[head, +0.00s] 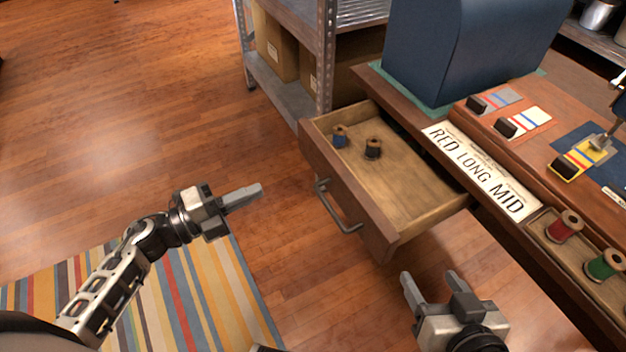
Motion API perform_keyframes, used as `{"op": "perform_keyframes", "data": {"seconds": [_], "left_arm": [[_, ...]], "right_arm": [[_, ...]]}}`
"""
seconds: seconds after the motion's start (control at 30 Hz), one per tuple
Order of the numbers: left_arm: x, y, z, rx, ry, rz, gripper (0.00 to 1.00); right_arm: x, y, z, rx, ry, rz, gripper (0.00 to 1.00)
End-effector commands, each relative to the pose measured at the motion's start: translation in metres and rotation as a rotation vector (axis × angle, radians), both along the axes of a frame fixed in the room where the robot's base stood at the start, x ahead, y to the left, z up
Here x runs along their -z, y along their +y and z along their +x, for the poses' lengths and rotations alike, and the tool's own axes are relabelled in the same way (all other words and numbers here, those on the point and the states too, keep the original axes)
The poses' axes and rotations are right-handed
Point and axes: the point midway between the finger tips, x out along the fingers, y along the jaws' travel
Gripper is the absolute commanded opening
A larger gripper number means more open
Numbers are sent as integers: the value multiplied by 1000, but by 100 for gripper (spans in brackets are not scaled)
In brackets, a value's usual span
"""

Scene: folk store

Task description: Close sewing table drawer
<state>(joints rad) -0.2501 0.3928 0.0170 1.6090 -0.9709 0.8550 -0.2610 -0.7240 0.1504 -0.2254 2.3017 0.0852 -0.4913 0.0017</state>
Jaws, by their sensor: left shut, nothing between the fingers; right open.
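The sewing table drawer (408,190) stands pulled out from the table (472,180). It is wooden, with a grey bar handle (337,208) on its front panel (345,185). My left gripper (250,197) is shut and empty, to the left of the drawer front and apart from the handle. My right gripper (430,285) is open and empty, below the drawer's near corner in the picture and apart from it.
A metal shelf with cardboard boxes (275,45) stands behind the drawer. On the table are a blue cover (465,50), a label reading RED LONG MID (480,170), a red spool (564,227) and a green spool (605,264). A striped rug (190,300) lies on the open wooden floor.

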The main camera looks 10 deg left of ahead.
Motion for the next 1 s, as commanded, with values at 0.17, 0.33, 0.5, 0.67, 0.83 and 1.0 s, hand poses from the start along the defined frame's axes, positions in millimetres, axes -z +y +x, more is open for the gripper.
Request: {"op": "perform_keyframes", "data": {"seconds": [0.17, 0.33, 0.5, 0.67, 0.83, 1.0], "left_arm": [[4, -7, 5, 38, -16, 36, 0], [3, -29, 24, 36, -17, 31, 0], [3, -58, 48, 35, -16, 29, 0], [3, -82, 68, 35, -15, 29, 0], [4, -99, 83, 34, -14, 30, 0], [4, -106, 89, 34, -14, 33, 0]], "right_arm": [[-1, 0, 0, 0, -4, 2, 61], [-1, 0, 0, 0, -5, 2, 61], [-1, 0, 0, 0, -6, 2, 61], [1, 0, 0, 0, -4, 2, 61], [5, 0, -1, -1, 6, 2, 61], [8, 1, 0, -3, 14, -1, 61]]}}
